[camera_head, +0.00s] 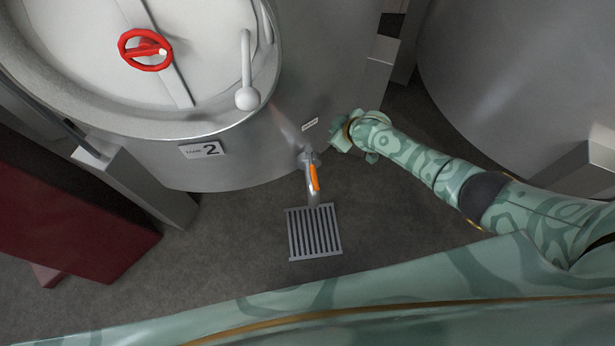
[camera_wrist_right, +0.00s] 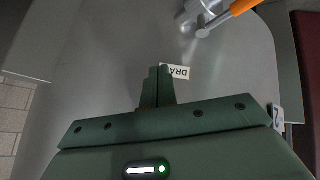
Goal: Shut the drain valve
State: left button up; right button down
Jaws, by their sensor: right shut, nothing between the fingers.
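The drain valve is a grey metal fitting with an orange-gripped lever (camera_head: 314,178) low on the front of the tank labelled 2 (camera_head: 255,150). In the head view the lever points down, in line with the spout, above the floor grate. In the right wrist view the orange lever (camera_wrist_right: 240,8) shows at the top, partly cut off. My right gripper (camera_head: 338,144) is beside the tank wall, right of the valve and apart from it. Its fingers (camera_wrist_right: 157,75) are shut and empty, close to the drain label (camera_wrist_right: 180,72). My left gripper is not in view.
A slotted floor grate (camera_head: 314,232) lies beneath the spout. A red handwheel (camera_head: 146,50) and a ball-ended handle (camera_head: 247,97) sit on the tank's lid. Another tank (camera_head: 520,70) stands at the right. A dark red block (camera_head: 85,235) is at the left.

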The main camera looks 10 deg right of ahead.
jog(key=w+a+n+g+y+b, duration=0.1)
jog(key=w+a+n+b, duration=0.1)
jog(key=w+a, duration=0.15)
jog(key=r+n+g+b, duration=0.1)
jog(key=n+g, duration=0.5)
jog(key=n, duration=0.1)
send_over(313, 169)
jog(key=s+a, duration=0.2)
jog(key=s, duration=0.1)
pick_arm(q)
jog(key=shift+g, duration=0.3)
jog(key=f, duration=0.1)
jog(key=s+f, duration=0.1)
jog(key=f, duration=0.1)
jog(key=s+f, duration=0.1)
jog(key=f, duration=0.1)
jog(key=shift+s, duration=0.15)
pick_arm(e)
jog(key=shift+w+a+r+y, duration=0.1)
jog(key=shift+w+y, duration=0.1)
jog(key=shift+y, duration=0.1)
